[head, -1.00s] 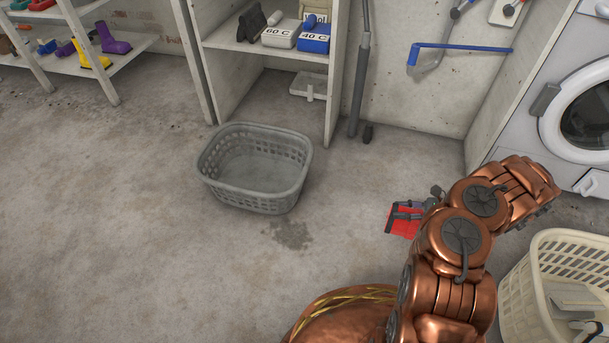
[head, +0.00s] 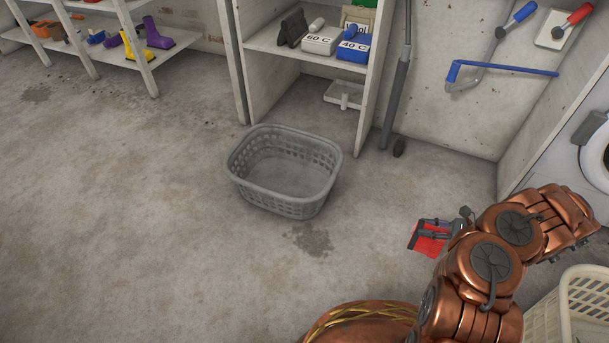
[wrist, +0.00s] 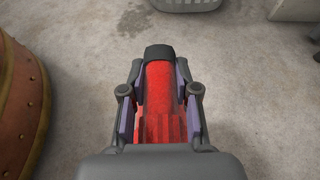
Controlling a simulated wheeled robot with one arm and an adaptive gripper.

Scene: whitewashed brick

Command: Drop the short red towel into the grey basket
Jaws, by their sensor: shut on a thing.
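The short red towel (head: 429,240) is held in my gripper (head: 436,226), in front of my copper arm at the lower right of the head view. In the wrist view the red towel (wrist: 157,100) lies between the two fingers of my gripper (wrist: 160,95), which are shut on it. A dark band crosses its far end. The grey basket (head: 290,207) stands upright on the floor, left of and beyond my gripper, and looks empty. The basket's edge (wrist: 185,5) shows at the top of the wrist view. The towel is well apart from the basket.
A shelf unit (head: 290,50) with boxes is behind the grey basket. A washing machine (head: 592,135) is at the right edge. The floor between my gripper and the grey basket is clear.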

